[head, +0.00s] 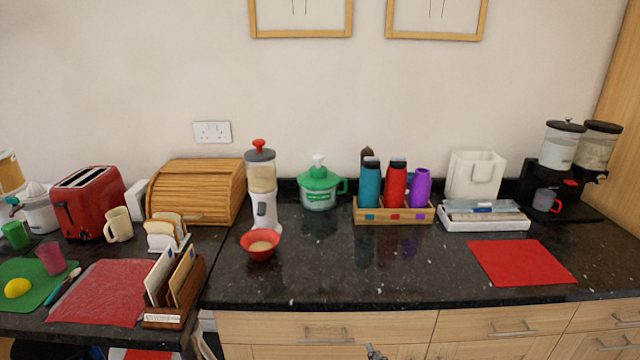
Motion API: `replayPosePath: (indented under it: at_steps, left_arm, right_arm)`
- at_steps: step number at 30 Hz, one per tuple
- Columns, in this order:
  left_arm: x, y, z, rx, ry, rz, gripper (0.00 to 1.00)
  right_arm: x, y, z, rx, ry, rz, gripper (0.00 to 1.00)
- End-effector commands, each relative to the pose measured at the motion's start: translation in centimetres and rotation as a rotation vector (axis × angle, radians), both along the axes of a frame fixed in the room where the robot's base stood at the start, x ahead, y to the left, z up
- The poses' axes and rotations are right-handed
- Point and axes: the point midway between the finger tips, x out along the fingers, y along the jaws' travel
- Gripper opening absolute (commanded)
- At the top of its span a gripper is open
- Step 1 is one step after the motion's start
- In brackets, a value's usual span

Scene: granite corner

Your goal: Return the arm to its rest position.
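A small grey metal part (375,352) shows at the bottom edge, right of centre, in front of the drawers. It looks like the tip of my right gripper, but too little of it shows to tell whether it is open or shut. No held thing is visible there. My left gripper and arm are not in view.
A dark granite counter (360,275) runs across, its middle front bare. On it stand a red bowl (260,245), a dispenser (262,185), a bottle rack (393,215), a red mat (520,262) and a letter holder (175,290) near the left front edge.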

Motion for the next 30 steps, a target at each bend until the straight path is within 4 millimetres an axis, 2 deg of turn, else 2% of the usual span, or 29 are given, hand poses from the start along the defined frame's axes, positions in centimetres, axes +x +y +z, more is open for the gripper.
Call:
replayPosePath:
  at_steps: [1,3,5,6,9,12,15,18,20,30]
  left_arm:
    - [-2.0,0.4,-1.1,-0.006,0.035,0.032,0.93]
    - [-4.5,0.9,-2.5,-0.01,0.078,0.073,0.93]
    - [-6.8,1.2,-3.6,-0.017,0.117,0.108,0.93]
    - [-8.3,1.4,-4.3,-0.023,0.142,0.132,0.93]
    - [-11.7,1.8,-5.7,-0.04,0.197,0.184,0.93]
    - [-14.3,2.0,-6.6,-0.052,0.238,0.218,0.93]
    - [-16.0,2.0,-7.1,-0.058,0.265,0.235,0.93]
    - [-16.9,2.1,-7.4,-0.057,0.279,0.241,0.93]
    - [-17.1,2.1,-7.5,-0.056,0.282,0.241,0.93]
    - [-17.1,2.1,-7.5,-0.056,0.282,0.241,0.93]
  right_arm:
    - [-3.2,-1.0,-2.8,0.036,0.081,-0.039,0.0]
    - [-7.3,-2.2,-6.1,0.082,0.179,-0.092,0.0]
    - [-11.1,-3.2,-8.5,0.119,0.254,-0.139,0.0]
    - [-13.7,-3.9,-10.0,0.136,0.299,-0.169,0.0]
    - [-19.6,-5.4,-12.9,0.156,0.393,-0.238,0.0]
    - [-24.3,-6.2,-14.9,0.159,0.468,-0.285,0.0]
    - [-27.5,-6.6,-16.1,0.159,0.517,-0.311,0.0]
    - [-29.0,-6.8,-16.6,0.156,0.54,-0.321,0.0]
    - [-29.4,-6.9,-16.7,0.155,0.546,-0.323,0.0]
    - [-29.4,-6.9,-16.7,0.153,0.546,-0.322,0.0]
